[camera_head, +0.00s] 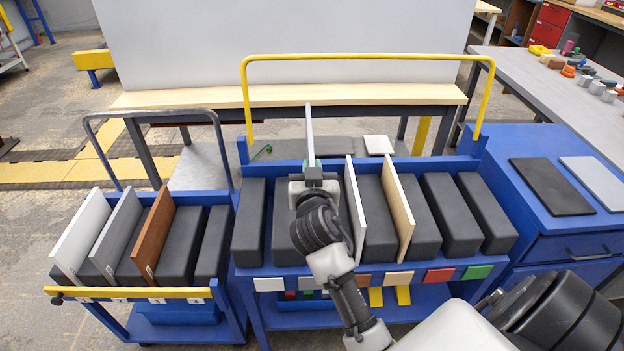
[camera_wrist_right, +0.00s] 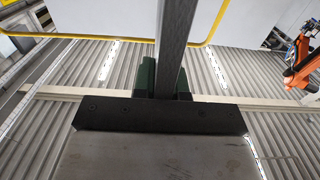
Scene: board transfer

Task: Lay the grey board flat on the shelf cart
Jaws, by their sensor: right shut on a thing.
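My right gripper (camera_head: 312,181) is shut on a grey board (camera_head: 310,136), which stands upright, edge towards me. It is over the back part of the middle blue cart (camera_head: 262,271). The right wrist view shows the board (camera_wrist_right: 177,45) between the dark fingertips (camera_wrist_right: 166,80). I cannot tell whether its lower edge touches anything. A black board (camera_head: 551,186) and a light grey board (camera_head: 598,176) lie flat on the blue cabinet (camera_head: 495,165) at the right. Which unit is the shelf cart is not clear from the pictures. My left gripper is not in view.
Dark blocks (camera_head: 250,222) divide the middle cart; a white board (camera_head: 356,205) and a beige board (camera_head: 398,210) stand there. A yellow rail (camera_head: 365,57) arches behind. The left cart (camera_head: 226,300) holds upright white (camera_head: 80,235), grey (camera_head: 117,232) and brown boards (camera_head: 154,231).

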